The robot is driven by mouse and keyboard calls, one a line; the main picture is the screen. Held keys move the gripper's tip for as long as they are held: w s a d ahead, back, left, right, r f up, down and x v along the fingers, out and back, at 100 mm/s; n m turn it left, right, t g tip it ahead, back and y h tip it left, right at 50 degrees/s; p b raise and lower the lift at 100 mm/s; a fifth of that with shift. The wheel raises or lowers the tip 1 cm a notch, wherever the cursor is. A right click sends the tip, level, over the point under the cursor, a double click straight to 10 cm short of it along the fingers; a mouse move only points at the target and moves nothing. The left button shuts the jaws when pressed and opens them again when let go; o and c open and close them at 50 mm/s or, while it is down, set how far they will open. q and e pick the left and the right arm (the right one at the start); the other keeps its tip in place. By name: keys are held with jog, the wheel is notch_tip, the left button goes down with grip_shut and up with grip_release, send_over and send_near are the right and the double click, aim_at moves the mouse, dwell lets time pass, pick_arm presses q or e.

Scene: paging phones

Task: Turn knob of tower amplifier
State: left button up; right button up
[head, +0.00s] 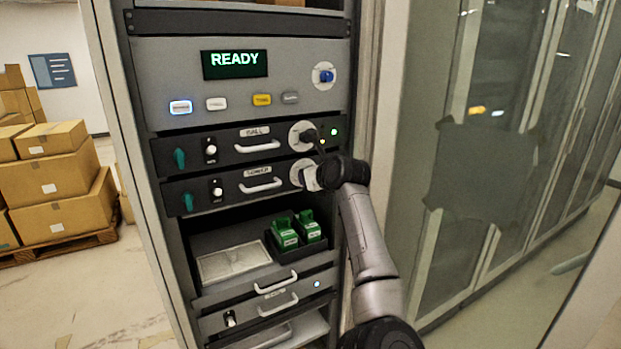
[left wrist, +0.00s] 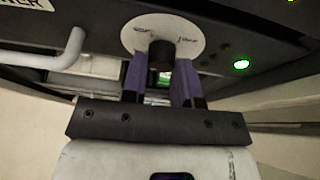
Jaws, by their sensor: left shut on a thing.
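The tower amplifier (head: 232,189) is the dark rack unit below the hall amplifier. Its white dial plate (head: 297,170) shows at its right end, partly covered by my left gripper (head: 313,177). In the left wrist view, the black knob (left wrist: 161,52) stands out from the white dial plate (left wrist: 135,33). The purple fingers of my left gripper (left wrist: 161,75) are on either side of the knob and shut on it. The knob is hidden in the head view, and its setting cannot be read. My right gripper is not in view.
The hall amplifier (head: 222,149) with its own black knob (head: 309,135) sits just above. Metal handles (head: 262,186) stick out of the units. Below is a shelf with green blocks (head: 285,235). The display (head: 235,64) above reads READY. Glass cabinets (head: 490,150) stand to the right.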

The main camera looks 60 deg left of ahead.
pick_arm(q)
jog(key=o, duration=0.9)
jog(key=p+v, duration=0.1)
jog(key=v, duration=1.2)
jog(key=shift+s+d+r, duration=0.1)
jog(key=shift+d+r, duration=0.05)
jog(key=shift+d, duration=0.15)
